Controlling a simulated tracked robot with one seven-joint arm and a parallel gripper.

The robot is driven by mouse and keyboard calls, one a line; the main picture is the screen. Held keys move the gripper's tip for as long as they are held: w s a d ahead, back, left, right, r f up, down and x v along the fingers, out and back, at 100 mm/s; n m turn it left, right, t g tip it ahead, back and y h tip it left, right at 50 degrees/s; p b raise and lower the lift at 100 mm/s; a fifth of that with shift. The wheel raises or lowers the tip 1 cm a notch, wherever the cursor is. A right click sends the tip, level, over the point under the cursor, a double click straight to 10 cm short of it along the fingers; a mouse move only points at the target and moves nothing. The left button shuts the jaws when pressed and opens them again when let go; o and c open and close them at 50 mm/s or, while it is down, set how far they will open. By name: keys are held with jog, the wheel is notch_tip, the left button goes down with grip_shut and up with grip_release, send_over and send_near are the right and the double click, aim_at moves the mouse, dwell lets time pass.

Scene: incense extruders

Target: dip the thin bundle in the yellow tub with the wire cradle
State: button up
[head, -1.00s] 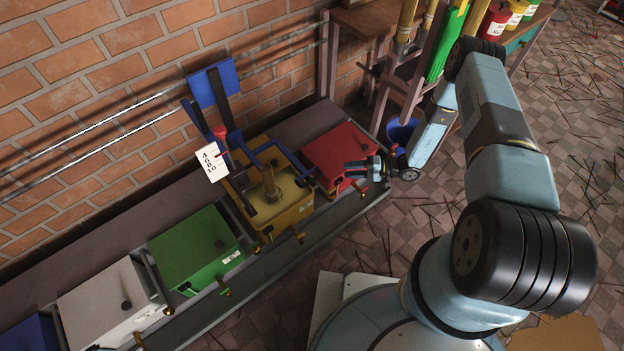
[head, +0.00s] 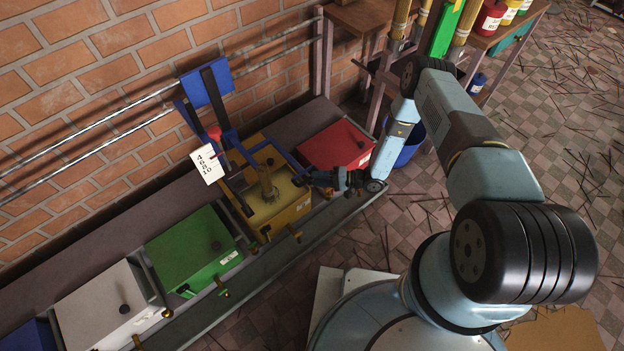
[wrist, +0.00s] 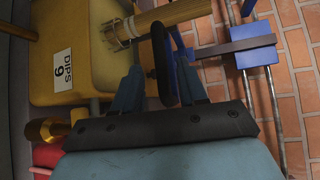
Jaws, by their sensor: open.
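The yellow tub (head: 290,212) stands in the row between a green and a red tub. A tan bundle (head: 267,184) stands upright at it; the wrist view shows this bundle (wrist: 175,14) with its end in the wire cradle (wrist: 118,34). A label reading "DIPS 9" (wrist: 63,70) is on the tub. A blue lever frame (head: 205,88) with black bars rises behind the tub. My gripper (head: 318,178) is open at the tub's right side. In the wrist view, a black rounded grip (wrist: 161,62) lies between my fingers (wrist: 158,85); contact cannot be told.
The red tub (head: 335,147) is close beside my gripper. A white card with numbers (head: 207,164) and a red pointer (head: 214,132) stand left of the frame. Green (head: 195,248) and white (head: 105,300) tubs lie left. A blue bucket (head: 410,145) is behind my arm.

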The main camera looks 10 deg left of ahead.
aim_at(310, 179)
jog(key=shift+s+a+f, duration=0.1)
jog(key=shift+a+f, duration=0.05)
jog(key=shift+a, duration=0.85)
jog(key=shift+s+a+f, duration=0.1)
jog(key=shift+a, duration=0.85)
grip_shut()
